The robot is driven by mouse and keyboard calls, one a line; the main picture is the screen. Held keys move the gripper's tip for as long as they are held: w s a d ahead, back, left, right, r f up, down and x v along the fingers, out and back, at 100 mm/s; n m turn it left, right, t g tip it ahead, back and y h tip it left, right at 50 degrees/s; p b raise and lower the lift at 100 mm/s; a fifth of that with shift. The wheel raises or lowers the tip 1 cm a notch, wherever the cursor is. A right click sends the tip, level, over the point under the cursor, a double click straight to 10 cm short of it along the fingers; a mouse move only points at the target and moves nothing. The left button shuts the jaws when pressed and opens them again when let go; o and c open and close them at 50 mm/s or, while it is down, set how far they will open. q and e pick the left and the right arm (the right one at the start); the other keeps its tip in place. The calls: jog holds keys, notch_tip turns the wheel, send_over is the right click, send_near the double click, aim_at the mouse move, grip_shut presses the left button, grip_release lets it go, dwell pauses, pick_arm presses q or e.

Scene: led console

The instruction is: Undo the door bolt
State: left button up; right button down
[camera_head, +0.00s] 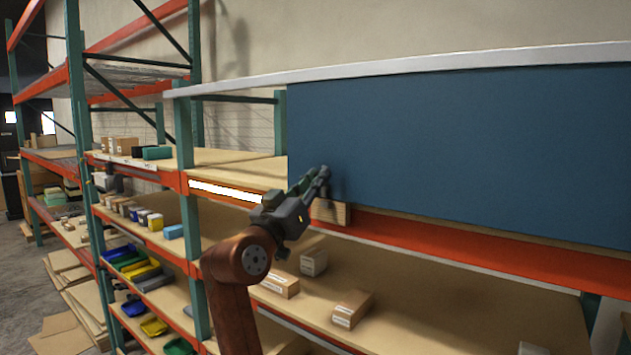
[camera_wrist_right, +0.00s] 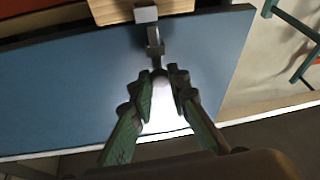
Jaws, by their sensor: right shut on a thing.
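The blue door panel (camera_head: 460,150) fills the right of the head view and spans the wrist view (camera_wrist_right: 60,90). The grey metal bolt (camera_wrist_right: 154,40) lies at the door's edge beside a light wooden block (camera_wrist_right: 120,9); the block also shows in the head view (camera_head: 331,213). My right gripper (camera_head: 322,173) reaches up to the door's lower left corner. In the wrist view its green-padded fingers (camera_wrist_right: 161,78) are closed around the bolt's dark end, which they partly hide. In the head view the gripper covers the bolt. My left gripper is not in view.
A pale rail (camera_head: 400,66) runs above the door. An orange shelf beam (camera_head: 480,255) runs below it. Cardboard boxes (camera_head: 352,308) stand on the shelf under the door. Racks with boxes and coloured bins (camera_head: 150,272) stand at the left.

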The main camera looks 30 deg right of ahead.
jog(key=c, duration=1.8)
grip_release()
jog(key=shift+s+d+r, duration=0.1)
jog(key=shift+s+r, duration=0.15)
jog(key=shift+s, duration=0.05)
jog(key=shift+c, duration=0.2)
jog(key=shift+w, duration=0.1)
jog(key=v, duration=1.2)
jog(key=shift+f, duration=0.1)
